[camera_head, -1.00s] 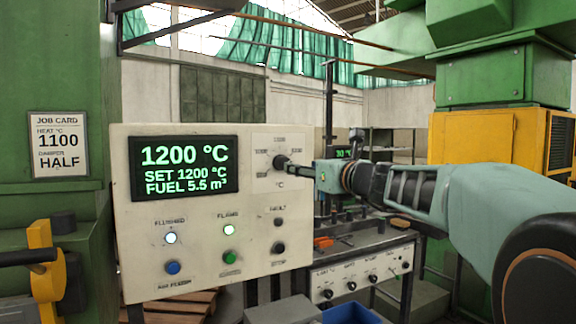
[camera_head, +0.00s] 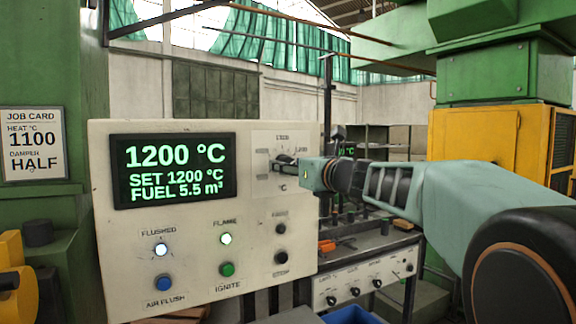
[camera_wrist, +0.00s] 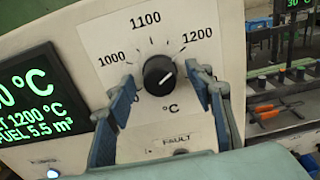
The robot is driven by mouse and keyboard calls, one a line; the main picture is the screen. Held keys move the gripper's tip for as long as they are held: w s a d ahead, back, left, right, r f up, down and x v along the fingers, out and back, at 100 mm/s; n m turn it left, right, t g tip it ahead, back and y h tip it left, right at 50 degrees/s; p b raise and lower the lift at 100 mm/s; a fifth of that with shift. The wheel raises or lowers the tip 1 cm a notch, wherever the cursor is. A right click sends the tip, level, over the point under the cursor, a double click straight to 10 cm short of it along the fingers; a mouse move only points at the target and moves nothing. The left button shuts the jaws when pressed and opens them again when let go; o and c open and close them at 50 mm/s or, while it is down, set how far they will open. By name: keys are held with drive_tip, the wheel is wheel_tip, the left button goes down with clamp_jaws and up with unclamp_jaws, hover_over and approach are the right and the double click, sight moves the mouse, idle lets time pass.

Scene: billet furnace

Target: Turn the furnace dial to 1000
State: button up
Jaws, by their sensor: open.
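The furnace dial (camera_wrist: 159,75) is a round black knob with a white pointer line on the cream panel. In the wrist view its line points up and right, toward the 1200 mark (camera_wrist: 197,35); the 1100 (camera_wrist: 146,22) and 1000 (camera_wrist: 111,57) marks lie to the left. My gripper (camera_wrist: 164,79) is open, with one blue-grey finger on each side of the dial; whether they touch it I cannot tell. In the head view my gripper (camera_head: 288,163) is at the dial and largely hides it. The display (camera_head: 174,169) reads 1200 °C, SET 1200 °C, FUEL 5.5 m³.
A job card (camera_head: 32,144) reads heat 1100, damper half. A workbench (camera_head: 368,278) with small knobs stands behind to the right.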

drive_tip(key=shift+s, duration=0.1)
drive_tip(key=c, duration=1.2)
drive_tip(key=shift+n+b, duration=7.55)
drive_tip(key=shift+n, duration=4.35)
